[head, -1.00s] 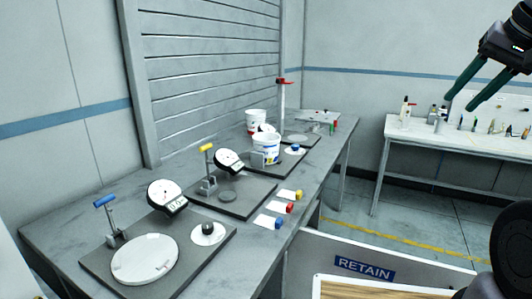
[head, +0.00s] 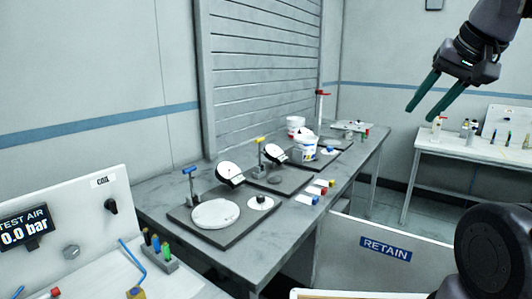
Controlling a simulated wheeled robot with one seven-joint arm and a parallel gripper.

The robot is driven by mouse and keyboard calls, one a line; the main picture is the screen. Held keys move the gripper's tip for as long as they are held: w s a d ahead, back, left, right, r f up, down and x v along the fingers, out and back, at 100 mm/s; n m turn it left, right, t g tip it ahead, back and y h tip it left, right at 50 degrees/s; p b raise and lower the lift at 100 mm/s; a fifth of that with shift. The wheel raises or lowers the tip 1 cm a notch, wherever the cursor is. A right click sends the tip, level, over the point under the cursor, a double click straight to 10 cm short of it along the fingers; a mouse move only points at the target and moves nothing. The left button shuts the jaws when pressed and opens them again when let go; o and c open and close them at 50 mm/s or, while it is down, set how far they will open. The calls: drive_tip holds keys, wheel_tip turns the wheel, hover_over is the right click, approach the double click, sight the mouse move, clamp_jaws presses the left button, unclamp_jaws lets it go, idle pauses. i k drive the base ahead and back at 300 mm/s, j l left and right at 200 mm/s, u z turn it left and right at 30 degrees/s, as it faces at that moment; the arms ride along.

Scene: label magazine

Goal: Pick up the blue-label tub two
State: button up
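A white tub (head: 309,149) with blue marks on its side stands upright on the far part of the grey bench, on a dark gauge plate. It is small here and I cannot read any number on it. A white tub with red marks (head: 295,124) stands just behind it and to its left. My gripper (head: 419,114) is at the upper right, high in the air and well apart from both tubs. Its two green fingers are spread and nothing is between them.
The grey bench (head: 262,256) carries dial gauges on dark plates and small coloured blocks (head: 316,200). A TEST AIR console (head: 75,205) stands at the left. A RETAIN panel (head: 345,265) is at the lower right. A white table (head: 465,150) with bottles is behind.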

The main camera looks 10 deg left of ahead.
sight(308, 143)
drive_tip(key=i+l+u, duration=0.1)
drive_tip(key=l+u, duration=0.15)
drive_tip(key=u, duration=0.2)
drive_tip(key=l+u, duration=0.3)
drive_tip(key=u, duration=0.15)
drive_tip(key=l+u, duration=0.3)
drive_tip(key=u, duration=0.15)
drive_tip(key=l, duration=0.6)
drive_tip(key=k+l, duration=0.15)
drive_tip(key=l, duration=0.4)
